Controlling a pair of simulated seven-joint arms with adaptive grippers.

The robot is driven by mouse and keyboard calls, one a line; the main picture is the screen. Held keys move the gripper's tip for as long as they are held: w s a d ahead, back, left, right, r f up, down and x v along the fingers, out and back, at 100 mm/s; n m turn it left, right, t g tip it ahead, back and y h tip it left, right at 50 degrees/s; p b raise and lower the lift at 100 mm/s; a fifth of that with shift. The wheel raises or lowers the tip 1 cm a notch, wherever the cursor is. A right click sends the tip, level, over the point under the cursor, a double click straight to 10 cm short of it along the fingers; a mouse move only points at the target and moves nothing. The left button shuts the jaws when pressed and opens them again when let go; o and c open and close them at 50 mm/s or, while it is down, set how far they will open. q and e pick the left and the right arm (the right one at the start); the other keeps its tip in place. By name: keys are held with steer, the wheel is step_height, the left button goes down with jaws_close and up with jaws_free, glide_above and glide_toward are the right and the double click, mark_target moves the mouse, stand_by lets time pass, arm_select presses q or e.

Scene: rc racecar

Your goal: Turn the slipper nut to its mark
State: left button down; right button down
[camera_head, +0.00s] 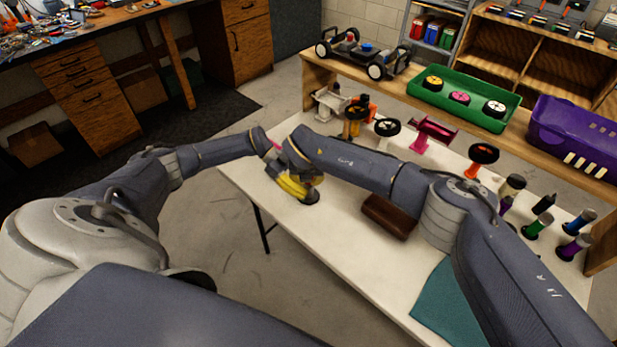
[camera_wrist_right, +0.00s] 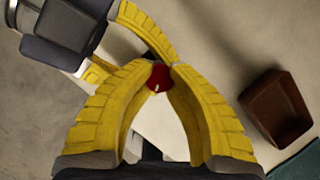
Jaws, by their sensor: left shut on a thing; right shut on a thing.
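A small red part (camera_wrist_right: 158,78), which looks like the slipper nut, is between the fingertips of my right gripper (camera_wrist_right: 160,72), shut on it. A pale mark shows on it. My left gripper (camera_wrist_right: 150,45) comes in from the upper left in the wrist view, its yellow fingertips close beside the red part. What the left gripper holds is hidden behind the fingers.
A brown box (camera_head: 390,217) sits on the white table, with a teal mat (camera_head: 452,303) nearer. Colored-handled tools (camera_head: 538,224) stand at the right. Wheels and car parts (camera_head: 387,127) stand along the back. A shelf behind holds a car chassis (camera_head: 362,55), green tray (camera_head: 463,96) and purple bin (camera_head: 575,138).

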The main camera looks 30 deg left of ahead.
steer(key=shift+f, duration=0.2)
steer(key=c, duration=1.1)
jaws_free()
steer(key=shift+r, duration=0.1)
steer(key=shift+o, duration=0.2)
steer(key=shift+r, duration=0.1)
steer(key=v, duration=1.2)
steer(key=shift+o, duration=0.2)
